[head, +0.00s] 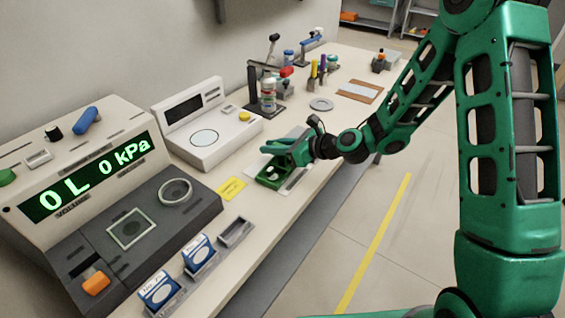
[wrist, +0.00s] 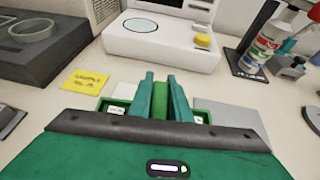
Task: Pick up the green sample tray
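The green sample tray (head: 268,178) is a small shallow tray on the bench in the head view, with pale pieces in it. It looks to be resting on the bench. In the wrist view, its ends (wrist: 201,116) show on both sides of my fingers. My gripper (head: 277,148) is over the tray. In the wrist view, my gripper's two green fingers (wrist: 161,90) are close together, with a brighter green upright part of the tray between them, and appear shut on it. My gripper's body hides the near side of the tray.
A white scale (head: 207,130) stands behind the tray. A yellow note (head: 231,188) lies to the left. A grey panel (wrist: 232,119) lies flat to the tray's right in the wrist view. Bottles (head: 268,95) stand farther back. The bench front edge is close by.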

